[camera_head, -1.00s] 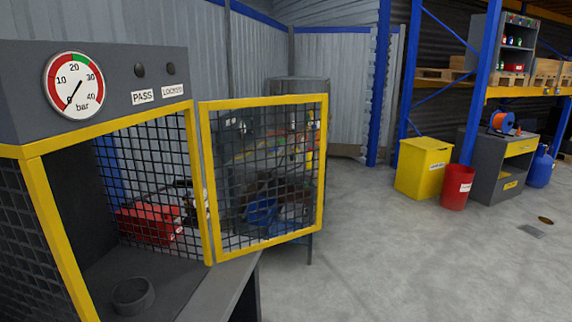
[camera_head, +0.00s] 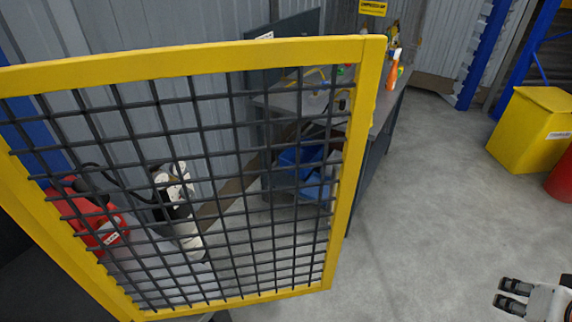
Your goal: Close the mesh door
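The mesh door (camera_head: 361,130) has a yellow frame and a black wire grid. It fills the left and middle of the head view and stands swung open, its hinge side at the left and its free edge at the right. My gripper (camera_head: 505,295) is at the lower right, over the floor, well apart from the door's free edge. Its two dark fingers are spread with a gap between them and nothing in it. The cage opening is mostly out of view at the lower left.
A yellow bin (camera_head: 535,130) and a red bin (camera_head: 562,180) stand at the right. The floor between door and bins is clear.

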